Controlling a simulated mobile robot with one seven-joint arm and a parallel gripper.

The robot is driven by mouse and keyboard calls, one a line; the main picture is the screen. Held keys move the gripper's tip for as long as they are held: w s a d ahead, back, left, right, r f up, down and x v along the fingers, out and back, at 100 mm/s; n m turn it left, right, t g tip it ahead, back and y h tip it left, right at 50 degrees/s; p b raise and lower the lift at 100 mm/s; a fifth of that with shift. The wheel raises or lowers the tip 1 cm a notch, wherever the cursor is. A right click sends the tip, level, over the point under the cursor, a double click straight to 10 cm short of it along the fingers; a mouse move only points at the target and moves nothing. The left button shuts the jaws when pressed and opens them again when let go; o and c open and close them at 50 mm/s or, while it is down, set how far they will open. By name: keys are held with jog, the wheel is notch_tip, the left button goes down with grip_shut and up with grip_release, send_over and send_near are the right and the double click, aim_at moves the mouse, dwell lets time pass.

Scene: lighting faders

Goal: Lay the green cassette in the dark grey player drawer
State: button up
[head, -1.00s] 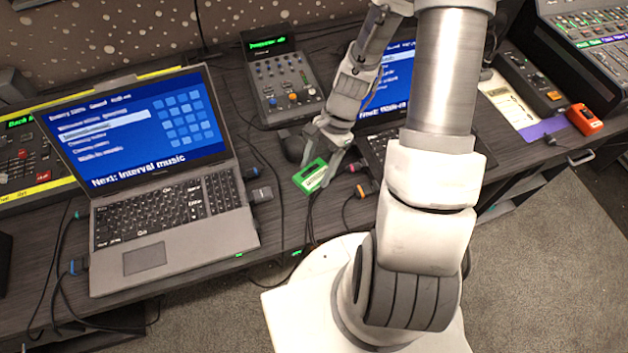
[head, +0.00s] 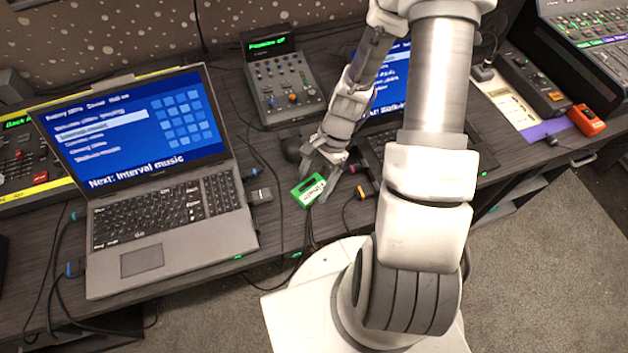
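The green cassette (head: 308,190) with a pale label is at the fingertips of my gripper (head: 321,176), above the desk between the two laptops. My gripper points down and toward the front of the desk. Its fingers appear closed on the cassette's far end, though the contact is small and partly hidden. I cannot make out the dark grey player drawer in this view; my arm hides part of the desk's front and right.
An open laptop (head: 165,215) stands left, another (head: 395,80) is partly behind my arm. A small mixer (head: 288,85) is at the back. Cables (head: 310,232) run over the desk's front edge. An orange device (head: 586,120) lies right.

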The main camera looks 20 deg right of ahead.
jog(key=shift+o, duration=0.8)
